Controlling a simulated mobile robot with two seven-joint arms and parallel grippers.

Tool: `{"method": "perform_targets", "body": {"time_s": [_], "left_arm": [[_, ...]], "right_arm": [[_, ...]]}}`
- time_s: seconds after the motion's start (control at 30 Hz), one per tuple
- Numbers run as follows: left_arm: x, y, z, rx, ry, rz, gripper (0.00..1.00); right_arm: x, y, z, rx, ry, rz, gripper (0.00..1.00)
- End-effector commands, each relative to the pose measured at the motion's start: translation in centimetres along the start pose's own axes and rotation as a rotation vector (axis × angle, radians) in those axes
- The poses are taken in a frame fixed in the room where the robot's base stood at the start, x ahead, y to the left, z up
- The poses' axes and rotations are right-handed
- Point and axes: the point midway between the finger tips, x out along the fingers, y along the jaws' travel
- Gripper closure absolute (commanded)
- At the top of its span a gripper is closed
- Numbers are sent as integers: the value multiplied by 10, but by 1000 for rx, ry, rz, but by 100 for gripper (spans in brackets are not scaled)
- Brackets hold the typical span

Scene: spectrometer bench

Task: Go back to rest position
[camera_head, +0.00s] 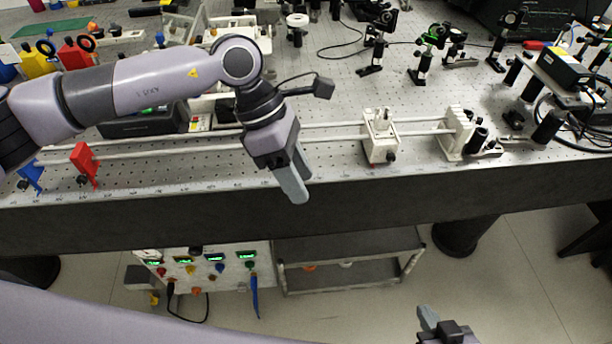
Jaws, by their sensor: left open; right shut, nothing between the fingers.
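My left arm comes in from the left over the optical bench (225,176). My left gripper (294,185) is open and empty, its fingers pointing down in front of the bench's near edge. From this angle its fingers nearly overlap. My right gripper (428,318) shows only in part at the bottom edge, low and in front of the bench. It is shut with nothing in it and apart from everything around it.
On the bench, a rail carries a red holder (85,162), a blue holder (31,176), a white carriage (381,138) and a white end mount (457,132). Below are a power supply panel (207,268) and a grey cart (350,245). Floor at lower right is clear.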

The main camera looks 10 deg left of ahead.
Motion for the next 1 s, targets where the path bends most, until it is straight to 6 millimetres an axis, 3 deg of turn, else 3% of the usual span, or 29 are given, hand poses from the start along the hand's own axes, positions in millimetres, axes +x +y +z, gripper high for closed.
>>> {"method": "perform_targets", "body": {"time_s": [0.2, 0.8, 0.87, 1.0], "left_arm": [[6, -7, 13, -3, -61, -22, 53], [8, -9, 15, -4, -75, -28, 53], [12, -15, 24, -8, -118, -45, 53], [24, -43, 70, -50, -354, -137, 53]], "right_arm": [[0, 0, 0, 0, 0, 0, 100], [0, 0, 1, -1, 0, 0, 100], [0, 0, 1, -1, 0, 0, 100], [0, 0, 1, -1, 0, 1, 100]]}}
